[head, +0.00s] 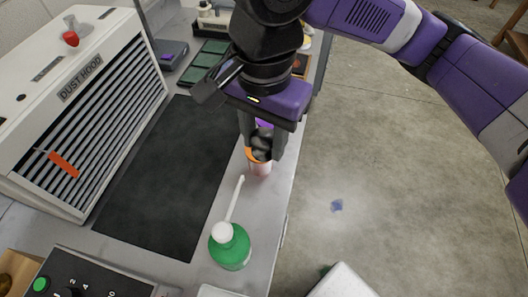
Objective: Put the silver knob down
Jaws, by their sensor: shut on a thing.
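My gripper (262,146) points down over the right edge of the bench. It is shut on a grey rounded thing, which I take for the silver knob (262,142); the fingers and the hand hide part of it. A small orange and white container (259,168) stands on the bench right below the fingers. The knob overlaps the container's top in this view, and I cannot tell whether they touch. A bit of purple shows between the fingers above the knob.
A green pump bottle (230,246) stands nearer, its long white spout pointing toward the container. A black mat (165,180) lies clear left of my gripper. The dust hood (85,100) stands further left. The bench edge drops to the floor on the right.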

